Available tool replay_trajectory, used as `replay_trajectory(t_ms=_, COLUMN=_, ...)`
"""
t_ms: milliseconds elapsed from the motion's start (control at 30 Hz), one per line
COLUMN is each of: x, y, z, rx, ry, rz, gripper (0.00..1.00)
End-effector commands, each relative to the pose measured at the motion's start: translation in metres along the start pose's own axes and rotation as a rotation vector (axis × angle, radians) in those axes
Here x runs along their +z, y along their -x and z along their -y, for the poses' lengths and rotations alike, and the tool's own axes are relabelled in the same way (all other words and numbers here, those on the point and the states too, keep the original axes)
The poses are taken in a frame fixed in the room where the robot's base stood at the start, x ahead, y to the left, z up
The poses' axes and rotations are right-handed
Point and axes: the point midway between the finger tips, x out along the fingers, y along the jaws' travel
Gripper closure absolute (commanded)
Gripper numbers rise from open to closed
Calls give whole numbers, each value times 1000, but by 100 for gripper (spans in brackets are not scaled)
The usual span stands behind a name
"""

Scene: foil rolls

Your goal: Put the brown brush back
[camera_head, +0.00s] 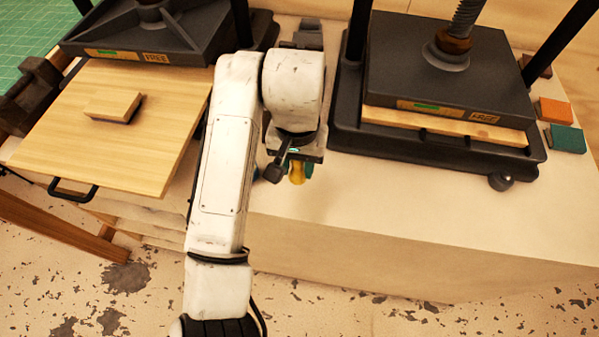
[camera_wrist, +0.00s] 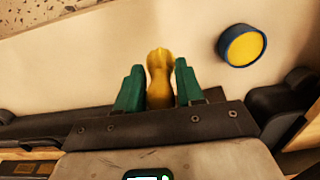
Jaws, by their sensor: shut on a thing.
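My gripper (camera_wrist: 160,88) has green fingers and is shut on a yellow-brown, rounded handle (camera_wrist: 159,75). Its shape fits a brush handle, but no bristles show, so I cannot tell for sure that it is the brown brush. In the head view the yellow end of this handle (camera_head: 297,172) shows just below my wrist, over the pale bench top (camera_head: 350,205). My arm and wrist hide most of my gripper there. I cannot tell whether the held thing touches the bench. No other brush is visible.
A round blue tin with a yellow top (camera_wrist: 243,45) stands beside my gripper. Dark presses stand left (camera_head: 180,40) and right (camera_head: 440,150). A wooden board (camera_head: 120,150) with a small block (camera_head: 112,105) lies left. Orange (camera_head: 555,111) and green (camera_head: 566,138) pads lie far right.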

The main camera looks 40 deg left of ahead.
Motion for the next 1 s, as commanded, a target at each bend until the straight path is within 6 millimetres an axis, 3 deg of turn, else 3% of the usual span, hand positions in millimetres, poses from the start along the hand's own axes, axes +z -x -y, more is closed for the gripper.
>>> replay_trajectory(t_ms=300, x=-18, y=-20, z=-1, rx=-1, ry=0, rz=1, gripper=93)
replay_trajectory(t_ms=533, x=-17, y=-46, z=0, rx=-1, ry=1, rz=0, gripper=93)
replay_trajectory(t_ms=933, x=-17, y=-52, z=-1, rx=0, ry=0, rz=-1, gripper=93)
replay_trajectory(t_ms=967, x=-17, y=-52, z=-1, rx=-1, ry=0, rz=-1, gripper=60)
replay_trajectory(t_ms=1000, x=-17, y=-52, z=-1, rx=-1, ry=0, rz=-1, gripper=56)
